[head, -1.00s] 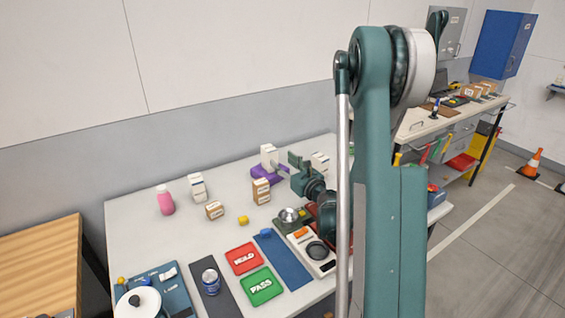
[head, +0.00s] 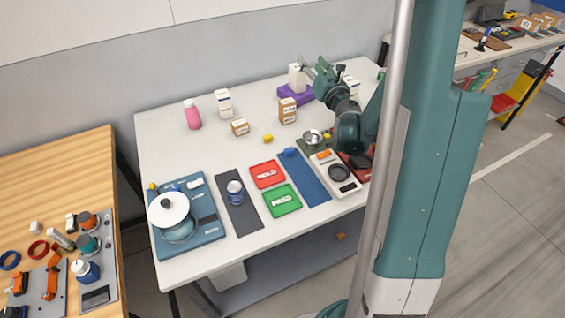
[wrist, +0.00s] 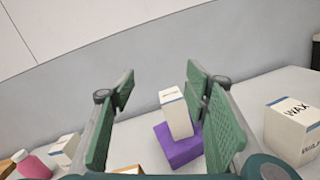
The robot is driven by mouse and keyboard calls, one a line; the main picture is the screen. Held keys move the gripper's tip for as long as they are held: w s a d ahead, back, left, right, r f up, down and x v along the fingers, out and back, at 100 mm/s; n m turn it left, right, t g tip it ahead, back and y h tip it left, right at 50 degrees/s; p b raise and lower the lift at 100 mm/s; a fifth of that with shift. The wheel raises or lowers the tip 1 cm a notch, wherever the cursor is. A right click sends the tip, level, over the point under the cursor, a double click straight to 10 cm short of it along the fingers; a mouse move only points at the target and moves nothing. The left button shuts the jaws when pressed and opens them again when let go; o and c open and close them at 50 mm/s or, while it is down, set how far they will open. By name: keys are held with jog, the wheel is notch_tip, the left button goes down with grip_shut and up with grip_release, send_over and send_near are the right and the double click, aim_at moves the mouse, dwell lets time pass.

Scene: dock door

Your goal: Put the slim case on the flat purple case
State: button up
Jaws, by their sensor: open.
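The slim case, a narrow white box with a dark band near its top (wrist: 176,113), stands upright on the flat purple case (wrist: 182,150) in the wrist view. In the head view the slim case (head: 296,76) and the purple case (head: 291,97) are at the back of the white table. My gripper (wrist: 160,88) is open, its green fingers wide apart, with nothing between the pads. The slim case shows beyond them, nearer the right finger. In the head view my gripper (head: 321,69) is just right of the slim case. Part of the purple case is hidden behind it.
A WAX box (wrist: 292,130) stands to the right. Brown cartons (head: 287,111), a white carton (head: 223,103) and a pink bottle (head: 192,115) stand to the left. Red (head: 267,174) and green (head: 282,200) trays lie at the front.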

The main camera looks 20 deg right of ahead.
jog(key=s+a+r+m+g+h, duration=0.2)
jog(key=s+a+r+m, duration=0.1)
jog(key=s+r+m, duration=0.4)
jog(key=s+a+r+m+g+h, duration=0.1)
jog(key=s+a+r+m+h, duration=0.3)
jog(key=m, duration=0.6)
jog(key=s+a+f+m+g+y, duration=0.2)
jog(key=s+a+f+m+g, duration=0.1)
jog(key=s+a, duration=0.5)
jog(key=s+a+f+m+g+y, duration=0.2)
jog(key=s+a+m, duration=0.4)
jog(key=s, duration=0.6)
jog(key=s+a+f+m+g+y, duration=0.3)
jog(key=s+a+f, duration=0.3)
jog(key=s+a, duration=0.4)
jog(key=shift+s+a+f+m+g+y, duration=0.15)
jog(key=shift+a+f+m+g+y, duration=0.3)
jog(key=shift+m, duration=0.45)
